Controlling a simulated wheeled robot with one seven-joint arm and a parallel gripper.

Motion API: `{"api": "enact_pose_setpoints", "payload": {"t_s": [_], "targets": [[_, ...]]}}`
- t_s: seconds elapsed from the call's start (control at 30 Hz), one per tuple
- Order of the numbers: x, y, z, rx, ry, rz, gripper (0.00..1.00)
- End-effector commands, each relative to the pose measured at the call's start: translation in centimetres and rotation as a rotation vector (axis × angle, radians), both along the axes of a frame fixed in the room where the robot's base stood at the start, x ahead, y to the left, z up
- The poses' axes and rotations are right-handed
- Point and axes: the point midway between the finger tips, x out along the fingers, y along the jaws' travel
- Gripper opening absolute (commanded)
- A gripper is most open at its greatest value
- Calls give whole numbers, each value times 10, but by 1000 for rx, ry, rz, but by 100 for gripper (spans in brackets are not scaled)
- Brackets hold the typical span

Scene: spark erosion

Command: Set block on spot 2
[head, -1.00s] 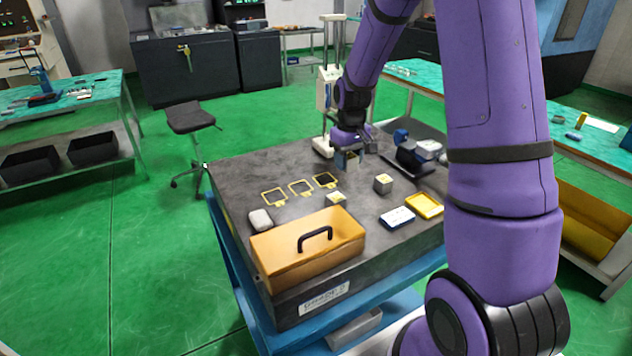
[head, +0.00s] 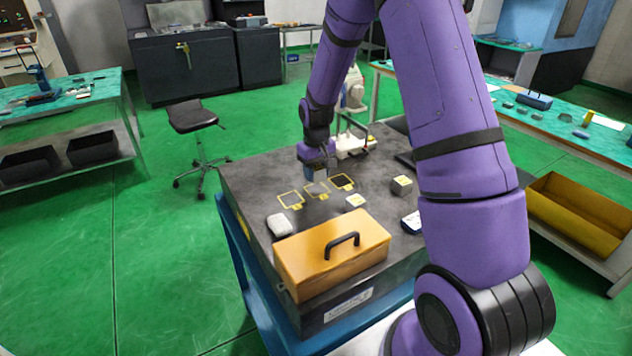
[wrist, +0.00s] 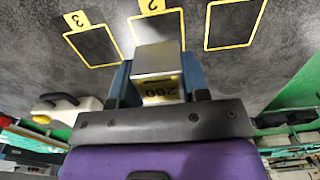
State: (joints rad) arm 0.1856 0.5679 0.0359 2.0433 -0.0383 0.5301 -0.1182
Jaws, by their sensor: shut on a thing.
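My gripper (head: 318,172) is shut on a grey metal block (wrist: 158,62) with a yellow label on its near side; the label's print looks upside down. In the wrist view my gripper (wrist: 160,82) has one blue finger on each side of the block. Spot 2 (wrist: 157,27) is the middle yellow frame, and the block covers its near part in this view. I cannot tell whether the block touches the table. In the head view spot 2 (head: 317,190) lies just below my gripper, and the block is mostly hidden.
Spot 3 (wrist: 93,46) and another yellow frame (wrist: 236,22) flank spot 2, both empty. Two other blocks (head: 402,185) (head: 355,202), a pale rounded object (head: 279,225) and an orange box with a black handle (head: 333,256) stand on the dark table (head: 250,180).

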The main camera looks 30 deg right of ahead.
Motion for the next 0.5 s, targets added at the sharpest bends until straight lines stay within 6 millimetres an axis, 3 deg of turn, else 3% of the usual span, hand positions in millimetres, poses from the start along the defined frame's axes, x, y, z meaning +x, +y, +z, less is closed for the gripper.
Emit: {"api": "enact_pose_setpoints", "payload": {"t_s": [0.3,0.5], "targets": [[0,0,-35,0,2,1,14],[0,0,-36,0,0,0,14]]}}
